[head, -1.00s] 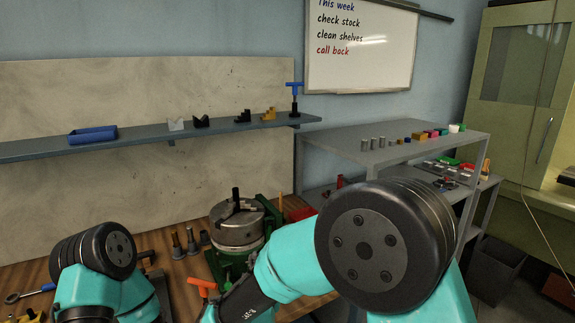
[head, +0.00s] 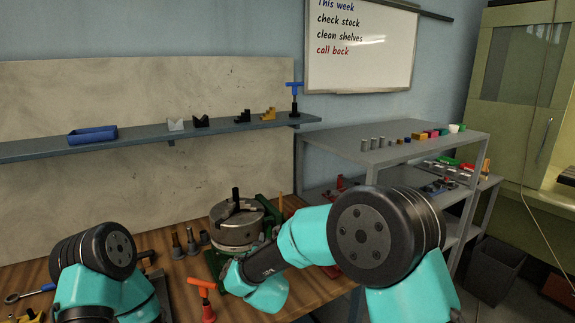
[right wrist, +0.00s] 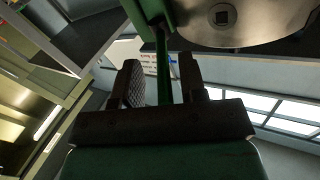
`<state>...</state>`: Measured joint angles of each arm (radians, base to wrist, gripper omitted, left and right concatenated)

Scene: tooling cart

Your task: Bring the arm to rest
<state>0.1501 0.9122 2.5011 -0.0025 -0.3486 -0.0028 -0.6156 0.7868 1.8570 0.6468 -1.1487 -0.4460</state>
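My right arm reaches in from the right in the head view, its wrist low in front of the grey metal chuck (head: 238,228) on its green base. My right gripper does not show clearly there. In the right wrist view my right gripper (right wrist: 161,72) has its two dark fingers apart, with a green bar (right wrist: 163,70) showing in the gap and touching neither finger. The underside of a round metal part (right wrist: 245,22) with a square hole is close above. My left arm is at the lower left of the head view, and its gripper is out of sight.
An orange-red T-handle tool (head: 204,292) stands on the wooden bench beside my right wrist. Several tool holders (head: 191,240) stand left of the chuck. A grey shelf unit (head: 420,150) with small parts is at the right. A wall shelf (head: 145,138) runs behind.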

